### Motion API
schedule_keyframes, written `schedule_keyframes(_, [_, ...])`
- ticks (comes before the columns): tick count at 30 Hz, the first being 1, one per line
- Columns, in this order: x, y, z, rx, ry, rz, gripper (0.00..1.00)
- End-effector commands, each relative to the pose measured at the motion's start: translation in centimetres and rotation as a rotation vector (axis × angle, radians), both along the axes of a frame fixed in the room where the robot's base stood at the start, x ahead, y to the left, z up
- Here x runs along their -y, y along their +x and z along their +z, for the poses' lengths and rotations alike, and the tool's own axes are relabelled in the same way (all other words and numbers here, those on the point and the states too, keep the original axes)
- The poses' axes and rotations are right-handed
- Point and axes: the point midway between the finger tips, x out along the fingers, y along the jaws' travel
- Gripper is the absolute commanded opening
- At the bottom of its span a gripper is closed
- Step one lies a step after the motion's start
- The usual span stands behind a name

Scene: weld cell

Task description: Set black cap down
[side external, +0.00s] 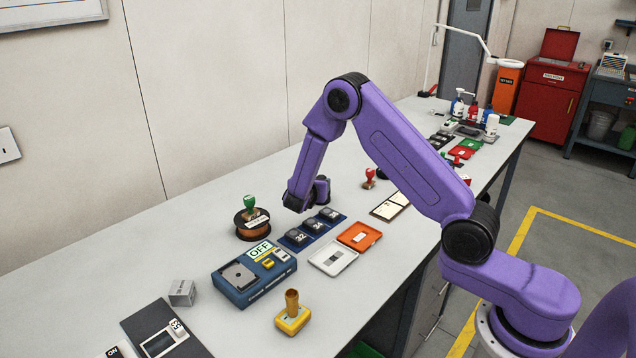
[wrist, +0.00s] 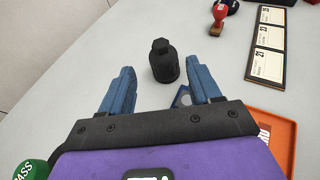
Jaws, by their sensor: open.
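The black cap (wrist: 164,62), a dark bottle-shaped piece with a narrower top, stands upright on the bare grey table (wrist: 75,75) in the wrist view. My gripper (wrist: 161,72) is open, with its blue fingers spread to the left and right of the cap. Clear gaps show between the cap and both fingers, and nothing is held. In the side view my wrist end (side external: 306,195) is low over the table behind the blue number mat (side external: 314,231). The cap and fingertips cannot be made out there.
A red-handled stamp (wrist: 218,18) and a panel of cream cards (wrist: 268,43) lie beyond to the right. An orange tray (side external: 359,236) is near my gripper. A spool with a green-handled stamp (side external: 250,203) stands left. The table left of the cap is clear.

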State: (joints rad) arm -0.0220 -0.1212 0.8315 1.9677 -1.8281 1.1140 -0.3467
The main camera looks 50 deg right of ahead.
Motion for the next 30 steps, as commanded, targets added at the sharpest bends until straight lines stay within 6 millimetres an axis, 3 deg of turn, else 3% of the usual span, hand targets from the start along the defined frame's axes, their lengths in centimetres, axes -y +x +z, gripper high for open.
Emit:
schedule_keyframes(8, [-0.7, -0.5, 0.6, 0.012, 0.015, -0.010, 0.63])
schedule_keyframes(14, [-2.8, -2.9, 2.9, 0.086, 0.139, -0.092, 0.63])
schedule_keyframes(23, [-7.1, -10.6, 5.9, 0.193, 0.451, -0.276, 0.63])
schedule_keyframes(30, [-10.4, -18.4, 6.9, 0.213, 0.727, -0.427, 0.63])
